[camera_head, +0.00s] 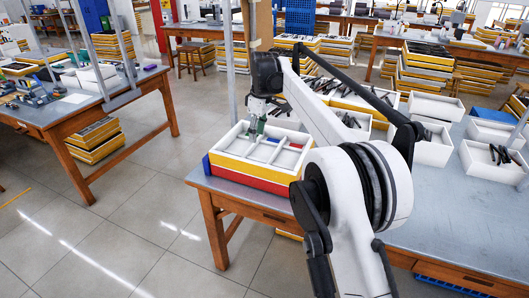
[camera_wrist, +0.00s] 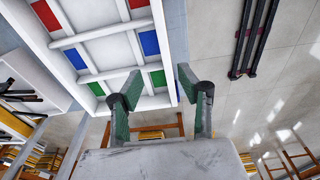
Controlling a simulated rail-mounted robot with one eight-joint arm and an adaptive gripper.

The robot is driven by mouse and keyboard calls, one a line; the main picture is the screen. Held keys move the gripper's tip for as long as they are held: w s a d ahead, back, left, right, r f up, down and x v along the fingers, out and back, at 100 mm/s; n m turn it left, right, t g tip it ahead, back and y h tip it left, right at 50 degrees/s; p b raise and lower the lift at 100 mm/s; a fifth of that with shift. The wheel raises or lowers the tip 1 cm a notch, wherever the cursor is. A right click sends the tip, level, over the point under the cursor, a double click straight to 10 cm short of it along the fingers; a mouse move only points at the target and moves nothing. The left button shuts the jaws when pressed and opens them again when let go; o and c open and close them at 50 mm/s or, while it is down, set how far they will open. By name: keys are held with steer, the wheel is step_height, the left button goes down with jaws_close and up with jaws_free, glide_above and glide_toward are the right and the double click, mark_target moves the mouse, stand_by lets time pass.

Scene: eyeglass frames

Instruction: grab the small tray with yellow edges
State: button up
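A small white divided tray with yellow sides (camera_head: 240,168) sits on top of a short stack at the left front corner of the grey table. A red and a blue tray side show beneath it. In the wrist view its white dividers and rim (camera_wrist: 100,38) show, with red, green and blue patches in the compartments. My gripper (camera_head: 256,124) is over the tray's far left part. In the wrist view my gripper (camera_wrist: 160,76) is open and empty, its green-padded fingers on either side of the tray's rim in the picture. I cannot tell whether they touch it.
White bins (camera_head: 436,106) and a larger yellow-edged tray (camera_head: 365,103) with dark frames stand behind on the table. A grey upright post (camera_head: 229,65) rises just behind the tray. Bare tabletop (camera_head: 440,205) lies to the right, open floor (camera_head: 150,215) to the left.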

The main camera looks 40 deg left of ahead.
mark_target(251, 161)
steer(key=f, duration=0.5)
steer(key=s+a+f, duration=0.1)
steer(key=f, duration=0.3)
steer(key=a+f, duration=0.1)
steer(key=f, duration=0.4)
steer(key=shift+s+a+f, duration=0.2)
steer(key=shift+f, duration=0.1)
jaws_close()
